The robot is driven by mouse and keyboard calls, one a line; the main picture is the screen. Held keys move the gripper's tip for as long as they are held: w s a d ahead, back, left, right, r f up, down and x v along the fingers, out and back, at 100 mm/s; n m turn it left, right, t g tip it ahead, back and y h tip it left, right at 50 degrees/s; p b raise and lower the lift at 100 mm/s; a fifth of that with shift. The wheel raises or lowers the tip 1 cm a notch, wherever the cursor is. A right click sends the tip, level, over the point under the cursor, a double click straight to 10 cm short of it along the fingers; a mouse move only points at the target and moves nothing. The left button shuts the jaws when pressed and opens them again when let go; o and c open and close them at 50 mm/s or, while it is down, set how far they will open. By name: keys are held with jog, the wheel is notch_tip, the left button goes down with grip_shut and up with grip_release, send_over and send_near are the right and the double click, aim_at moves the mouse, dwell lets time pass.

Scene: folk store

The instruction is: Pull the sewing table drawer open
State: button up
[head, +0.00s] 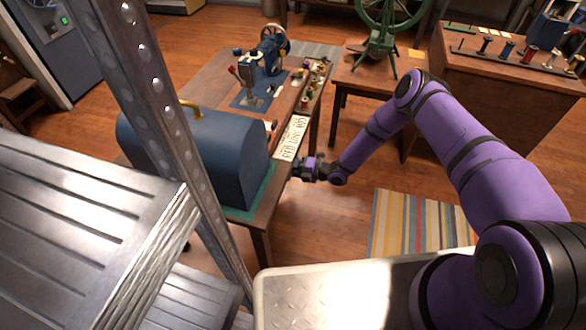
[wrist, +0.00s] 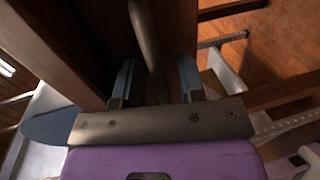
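The wooden sewing table (head: 208,78) carries a blue sewing machine (head: 262,72) and a large blue case (head: 215,150). My gripper (head: 300,168) is at the table's near right side, just below the top's edge. In the wrist view its two fingers (wrist: 157,78) stand apart. A metal bar handle (wrist: 143,28) runs between them, with gaps to both fingers, so I see no grip on it. Dark wood (wrist: 178,25) lies behind the handle. The drawer's outline cannot be made out in the head view, where the gripper and table edge hide its front.
Thread spools and a lettered sign (head: 291,138) line the table edge. A striped rug (head: 420,222) lies on the floor to the right. A smaller table (head: 372,75) bears a green wheel machine, and a wooden cabinet (head: 500,85) stands behind my arm. Floor beside the table is clear.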

grip_shut()
jog(key=f+v, duration=0.2)
jog(key=v, duration=0.9)
jog(key=f+v, duration=0.2)
jog(key=v, duration=1)
jog(key=shift+s+d+f, duration=0.2)
jog(key=shift+d+f, duration=0.05)
jog(key=shift+d, duration=0.15)
grip_release()
jog(key=v, duration=1)
jog(key=shift+d, duration=0.35)
